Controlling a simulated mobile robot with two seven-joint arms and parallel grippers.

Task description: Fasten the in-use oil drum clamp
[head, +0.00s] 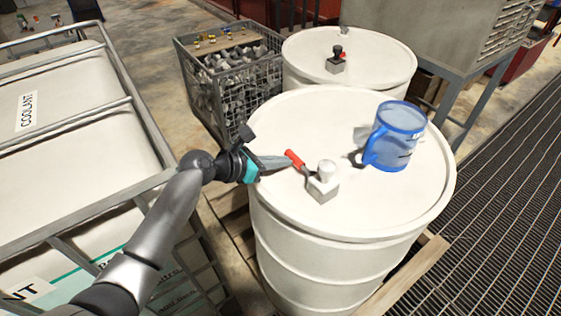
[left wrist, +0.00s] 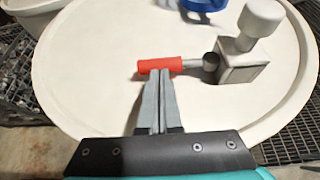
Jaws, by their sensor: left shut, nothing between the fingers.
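The clamp on the nearer white drum (head: 280,125) has a grey block (head: 323,188) with a white knob on top and a lever with a red handle (head: 294,159). The lever sticks out from the block toward the left. My left gripper (head: 290,162) is shut and empty, its fingertips at the red handle. In the left wrist view the closed fingertips (left wrist: 160,75) overlap the red handle (left wrist: 160,67), beside the grey block (left wrist: 240,60); whether they touch it I cannot tell. My right gripper is not in view.
A clear blue jug (head: 396,137) stands on the same drum lid, right of the clamp. A second white drum (head: 375,65) with a dark-knobbed clamp (head: 337,62) stands behind. A wire basket of scrap (head: 230,75) and coolant tank (head: 75,120) flank the left.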

